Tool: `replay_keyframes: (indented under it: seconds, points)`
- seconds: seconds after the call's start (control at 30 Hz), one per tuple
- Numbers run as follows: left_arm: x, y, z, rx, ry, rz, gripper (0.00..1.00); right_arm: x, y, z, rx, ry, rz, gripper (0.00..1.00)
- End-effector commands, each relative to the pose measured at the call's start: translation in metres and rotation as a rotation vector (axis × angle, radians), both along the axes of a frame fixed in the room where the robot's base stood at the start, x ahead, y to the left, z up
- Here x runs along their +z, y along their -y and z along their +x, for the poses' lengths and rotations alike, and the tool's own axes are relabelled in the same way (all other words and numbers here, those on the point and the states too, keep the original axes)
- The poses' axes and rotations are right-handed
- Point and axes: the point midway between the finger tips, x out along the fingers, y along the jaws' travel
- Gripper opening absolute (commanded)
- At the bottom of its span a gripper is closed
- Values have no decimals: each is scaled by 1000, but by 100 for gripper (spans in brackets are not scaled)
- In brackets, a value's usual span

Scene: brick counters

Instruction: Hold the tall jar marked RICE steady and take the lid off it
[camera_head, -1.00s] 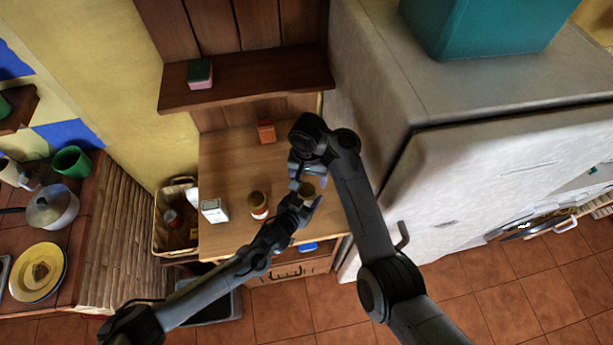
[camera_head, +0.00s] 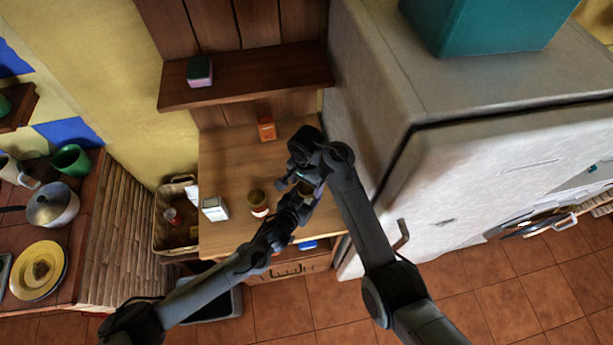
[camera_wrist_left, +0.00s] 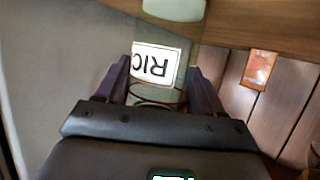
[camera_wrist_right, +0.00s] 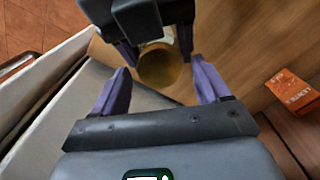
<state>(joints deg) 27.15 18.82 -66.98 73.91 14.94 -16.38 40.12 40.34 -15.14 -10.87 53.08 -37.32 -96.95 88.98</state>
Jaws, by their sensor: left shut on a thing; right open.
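The tall jar marked RICE is clear glass with a white label; in the left wrist view the jar (camera_wrist_left: 158,95) stands between the fingers, its label upside down and partly covered. My left gripper (camera_wrist_left: 160,80) is shut on its side. In the head view my left gripper (camera_head: 303,200) and the arms hide most of the jar. The round brownish lid (camera_wrist_right: 160,68) shows in the right wrist view, seen from above. My right gripper (camera_wrist_right: 160,66) is open, its fingers on either side of the lid in the picture; I cannot tell whether they touch it.
On the wooden counter (camera_head: 235,165) stand a smaller brown-lidded jar (camera_head: 258,203), a white box (camera_head: 215,208) and an orange box (camera_head: 267,130). A shelf (camera_head: 245,85) is behind. The fridge (camera_head: 375,75) rises close on the right. A basket (camera_head: 178,235) is at left.

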Motion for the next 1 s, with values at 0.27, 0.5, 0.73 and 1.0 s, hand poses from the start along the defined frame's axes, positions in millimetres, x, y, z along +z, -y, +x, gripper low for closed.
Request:
replay_keyframes:
  seconds: [0.27,0.5,0.73,1.0]
  points:
    - [0,0,0,0,-1,0,0,-10,1,0,0,0,0,75]
    - [0,0,0,0,-1,0,0,-10,1,0,0,0,0,68]
    - [0,0,0,0,-1,0,0,-10,1,0,0,0,0,32]
    - [0,0,0,0,-1,0,0,-10,1,0,98,0,0,18]
